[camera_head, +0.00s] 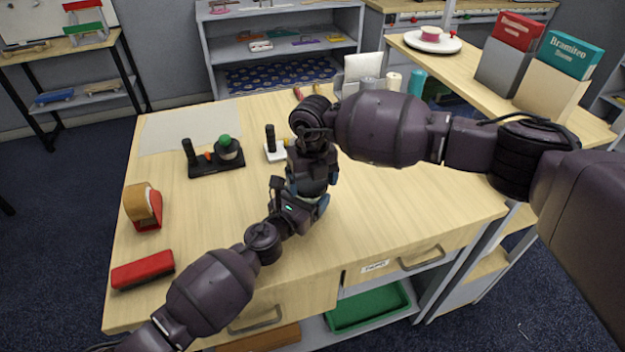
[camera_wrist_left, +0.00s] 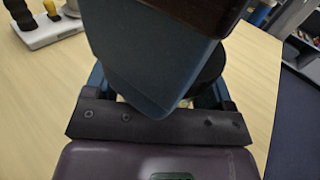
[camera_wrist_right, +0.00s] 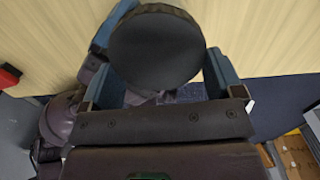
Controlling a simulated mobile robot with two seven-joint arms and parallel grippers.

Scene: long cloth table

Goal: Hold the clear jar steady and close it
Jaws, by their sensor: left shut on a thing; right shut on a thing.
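The clear jar is almost wholly hidden in the head view by my two grippers. Its black round lid with a ribbed edge (camera_wrist_right: 155,48) shows from above in the right wrist view, between the blue fingers of my right gripper (camera_wrist_right: 160,75). My right gripper (camera_head: 313,186) points down from above and is shut on the lid. My left gripper (camera_head: 310,205) reaches in low from the front left and is shut on the jar. In the left wrist view a blue right finger covers most of the jar; a dark rounded edge, seemingly the lid (camera_wrist_left: 212,70), shows beside it.
A white base with a black peg (camera_head: 272,152) stands just behind the grippers. A black holder (camera_head: 215,170) with a green-topped item is left of it. A tape dispenser (camera_head: 143,207) and red box (camera_head: 143,270) lie at the left. The table's right side is clear.

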